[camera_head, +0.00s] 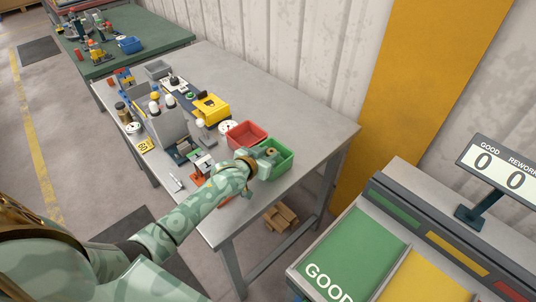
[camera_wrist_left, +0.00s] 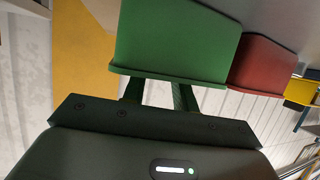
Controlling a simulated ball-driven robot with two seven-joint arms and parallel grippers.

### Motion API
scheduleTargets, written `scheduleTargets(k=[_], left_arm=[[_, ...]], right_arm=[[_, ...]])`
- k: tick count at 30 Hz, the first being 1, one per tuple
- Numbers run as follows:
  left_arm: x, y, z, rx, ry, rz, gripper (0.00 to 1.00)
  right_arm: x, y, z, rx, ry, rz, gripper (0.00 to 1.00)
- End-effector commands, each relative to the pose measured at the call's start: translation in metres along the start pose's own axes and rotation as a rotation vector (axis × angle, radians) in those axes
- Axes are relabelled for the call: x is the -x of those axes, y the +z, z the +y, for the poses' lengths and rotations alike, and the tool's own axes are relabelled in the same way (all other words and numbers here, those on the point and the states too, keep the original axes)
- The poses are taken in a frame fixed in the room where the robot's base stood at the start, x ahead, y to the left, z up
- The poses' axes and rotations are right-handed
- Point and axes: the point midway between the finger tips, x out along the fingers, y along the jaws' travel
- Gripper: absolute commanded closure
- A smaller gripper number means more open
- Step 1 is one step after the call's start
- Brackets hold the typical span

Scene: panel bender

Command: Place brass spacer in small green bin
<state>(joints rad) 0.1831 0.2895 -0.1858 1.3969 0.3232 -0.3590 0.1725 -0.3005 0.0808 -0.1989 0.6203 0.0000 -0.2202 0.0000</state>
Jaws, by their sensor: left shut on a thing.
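The small green bin (camera_head: 284,168) stands at the near right end of the grey workbench, and its outer wall also fills the upper middle of the left wrist view (camera_wrist_left: 175,42). My left gripper (camera_head: 269,154) is at the bin's opening in the head view. In the left wrist view its two fingers pass behind the bin's rim, so the fingertips are hidden. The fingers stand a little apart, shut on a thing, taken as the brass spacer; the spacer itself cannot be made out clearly. My right gripper is not in view.
A red bin (camera_head: 246,134) stands right beside the green one. Several tools, a yellow box (camera_head: 211,108) and a grey fixture (camera_head: 170,128) crowd the bench's left half. Its back right surface is clear. A sorting station with a green panel (camera_head: 352,255) stands at the lower right.

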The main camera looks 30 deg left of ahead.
Motion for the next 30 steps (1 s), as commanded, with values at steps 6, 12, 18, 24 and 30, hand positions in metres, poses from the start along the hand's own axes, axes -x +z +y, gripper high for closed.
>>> scheduleTargets(k=[6, 12, 18, 24, 30], left_arm=[[-0.003, 0.007, 0.0, 0.0, 0.0, -0.001, 0.95], [-0.005, 0.011, 0.0, 0.0, 0.0, 0.0, 0.95], [-0.004, 0.012, 0.0, 0.0, 0.0, -0.003, 0.49], [-0.004, 0.013, 0.0, -0.001, 0.0, -0.006, 0.49], [0.013, 0.001, 0.001, -0.001, 0.002, -0.007, 0.49]], right_arm=[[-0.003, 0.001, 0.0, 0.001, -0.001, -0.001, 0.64], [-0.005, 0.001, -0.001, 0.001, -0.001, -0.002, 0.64], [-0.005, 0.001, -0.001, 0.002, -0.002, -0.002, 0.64], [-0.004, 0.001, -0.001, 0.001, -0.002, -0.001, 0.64], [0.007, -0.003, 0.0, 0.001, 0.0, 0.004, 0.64]])
